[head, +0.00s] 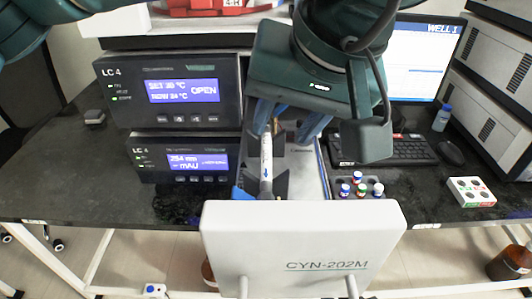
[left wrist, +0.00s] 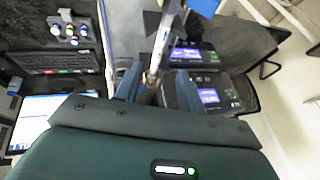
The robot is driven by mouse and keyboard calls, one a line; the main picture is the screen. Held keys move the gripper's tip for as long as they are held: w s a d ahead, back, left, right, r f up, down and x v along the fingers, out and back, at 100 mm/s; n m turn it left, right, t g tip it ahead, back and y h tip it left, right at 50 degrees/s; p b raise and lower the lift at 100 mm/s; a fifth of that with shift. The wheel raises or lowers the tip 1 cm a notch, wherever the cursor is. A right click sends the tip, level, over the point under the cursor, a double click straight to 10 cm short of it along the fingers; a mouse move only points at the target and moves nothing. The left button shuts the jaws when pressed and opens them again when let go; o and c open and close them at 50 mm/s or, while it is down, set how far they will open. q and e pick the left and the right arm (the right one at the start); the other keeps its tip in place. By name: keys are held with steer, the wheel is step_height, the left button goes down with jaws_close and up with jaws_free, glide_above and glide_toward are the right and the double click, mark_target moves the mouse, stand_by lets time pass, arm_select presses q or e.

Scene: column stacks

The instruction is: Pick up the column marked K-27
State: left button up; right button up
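A slim white column (head: 266,158) with a blue arrow stands nearly upright in the head view, beside dark angled holder pieces (head: 279,184). Its marking is too small to read, so I cannot confirm K-27. My left gripper (head: 287,130) is above and around its upper end, with blue fingers spread apart. In the left wrist view the column (left wrist: 162,42) runs toward the space between the fingers of this gripper (left wrist: 156,82). I see no firm contact. My right gripper is not in view.
Two LC 4 units (head: 170,92) stand left of the column. A white CYN-202M box (head: 305,235) is in front. Capped vials (head: 361,188), a keyboard (head: 395,150) and a white block with holes (head: 470,191) are on the right.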

mark_target(267, 155)
arm_select(q)
steer(key=x, duration=0.8)
steer(key=shift+w+d, duration=0.1)
steer(key=shift+r, duration=0.1)
jaws_close()
